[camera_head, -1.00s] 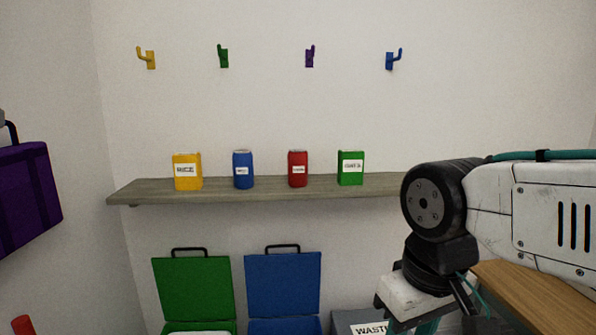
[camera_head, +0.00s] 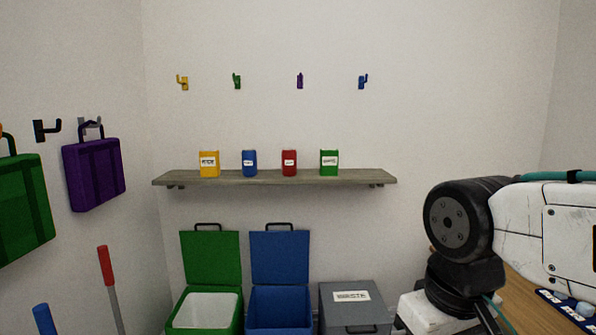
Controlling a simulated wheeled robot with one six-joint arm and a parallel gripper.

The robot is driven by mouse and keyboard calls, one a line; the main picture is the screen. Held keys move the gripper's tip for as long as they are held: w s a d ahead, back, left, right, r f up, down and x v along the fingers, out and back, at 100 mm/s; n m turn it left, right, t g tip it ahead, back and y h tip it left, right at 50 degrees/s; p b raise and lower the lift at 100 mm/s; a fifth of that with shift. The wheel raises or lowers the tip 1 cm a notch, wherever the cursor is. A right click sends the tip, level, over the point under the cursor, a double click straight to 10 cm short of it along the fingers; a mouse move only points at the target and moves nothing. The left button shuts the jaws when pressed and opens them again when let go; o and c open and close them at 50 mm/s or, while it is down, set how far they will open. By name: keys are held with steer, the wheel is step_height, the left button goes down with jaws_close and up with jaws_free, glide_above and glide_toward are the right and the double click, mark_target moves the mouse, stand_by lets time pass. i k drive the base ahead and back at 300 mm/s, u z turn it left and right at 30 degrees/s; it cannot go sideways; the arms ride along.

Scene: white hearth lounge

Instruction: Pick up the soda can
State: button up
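Two cans stand upright on a grey wooden wall shelf (camera_head: 225,179). One is a blue can (camera_head: 249,163) and the other a red can (camera_head: 289,162). Both carry small white labels too small to read, so I cannot tell which is the soda can. My arm reaches in from the right edge, with its wrist low at the right, well apart from the shelf. My gripper's fingers are below the frame and out of view.
A yellow box (camera_head: 209,164) and a green box (camera_head: 329,162) flank the cans. Below stand an open green bin (camera_head: 209,258), an open blue bin (camera_head: 279,258) and a grey waste bin (camera_head: 355,303). Bags hang at the left, including a purple bag (camera_head: 94,174). A wooden table (camera_head: 528,298) is lower right.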

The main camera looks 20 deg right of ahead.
mark_target(289, 155)
steer(key=u, duration=0.8)
steer(key=i, duration=1.05)
steer(key=z, duration=0.45)
steer(key=i, duration=0.55)
steer(key=z, duration=1)
steer(key=i, duration=0.4)
steer(key=z, duration=0.4)
